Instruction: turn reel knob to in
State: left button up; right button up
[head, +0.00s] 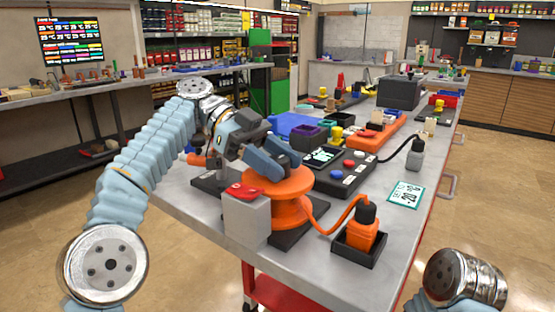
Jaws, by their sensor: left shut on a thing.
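The orange reel (277,196) stands on a dark base on the grey bench, with an orange hose leaving its right side. My left gripper (277,162) reaches over the reel from the upper left. Its blue-grey fingers are shut at the top of the reel, on what looks like the reel knob. The fingers hide the knob, so its turn position cannot be told. My right gripper is out of view; only part of my right arm shows at the lower right.
A grey box with a red top piece (242,192) stands close in front of the reel. An orange bottle (361,235) sits in a black tray at the hose end. A black control box (345,172) and a white display card (406,194) lie to the right.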

pick_arm(q)
jog(key=shift+f, duration=0.1)
jog(key=o, duration=1)
jog(key=shift+c, duration=0.2)
